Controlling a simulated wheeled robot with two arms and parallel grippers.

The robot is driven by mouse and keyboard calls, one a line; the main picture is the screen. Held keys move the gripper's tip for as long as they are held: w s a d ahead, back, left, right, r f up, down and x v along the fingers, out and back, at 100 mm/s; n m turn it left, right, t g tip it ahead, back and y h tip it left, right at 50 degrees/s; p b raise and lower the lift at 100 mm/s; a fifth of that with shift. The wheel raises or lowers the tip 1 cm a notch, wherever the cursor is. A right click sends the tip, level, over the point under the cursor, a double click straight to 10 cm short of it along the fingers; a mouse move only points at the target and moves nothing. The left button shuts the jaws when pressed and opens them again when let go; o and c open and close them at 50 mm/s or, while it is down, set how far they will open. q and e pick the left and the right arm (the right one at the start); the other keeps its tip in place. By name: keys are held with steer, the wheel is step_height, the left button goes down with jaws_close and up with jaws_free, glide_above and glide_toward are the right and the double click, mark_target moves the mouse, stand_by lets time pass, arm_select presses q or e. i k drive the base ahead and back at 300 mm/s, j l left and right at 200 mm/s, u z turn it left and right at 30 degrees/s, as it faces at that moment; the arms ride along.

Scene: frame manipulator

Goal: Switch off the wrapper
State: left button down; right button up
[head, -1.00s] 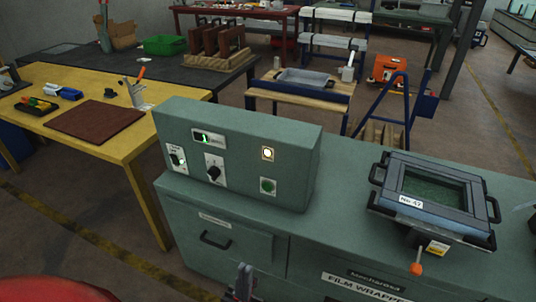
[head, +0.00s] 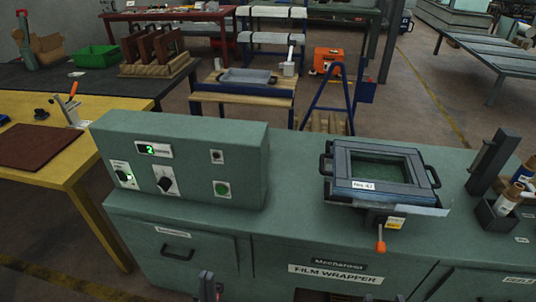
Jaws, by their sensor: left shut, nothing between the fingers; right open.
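The film wrapper (head: 190,222) is a green cabinet with a raised control box (head: 245,152) on its left. The box front has a display (head: 153,150) showing a green 2, a switch (head: 124,175) with a bright green-white spot, a black rotary knob (head: 165,184), a dark small lamp (head: 217,157) and a green button (head: 222,189). My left gripper (head: 207,287) is shut and empty at the bottom edge, below and apart from the controls. Only a small tip of my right gripper (head: 400,298) shows at the bottom edge, apart from the wrapper's controls.
A framed unit (head: 345,185) with an orange-knobbed lever (head: 380,246) sits on the wrapper top. A holder with bottles (head: 500,213) stands at the right. A yellow table (head: 85,172) is at the left. The wrapper top between the box and the frame is clear.

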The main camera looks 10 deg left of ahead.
mark_target(122, 176)
steer(key=u, duration=1.35)
steer(key=i+j+z, duration=0.1)
steer(key=i+j, duration=0.2)
steer(key=i, duration=0.2)
steer(key=i+j+z, duration=0.1)
steer(key=i+j, duration=0.25)
steer(key=i, duration=0.15)
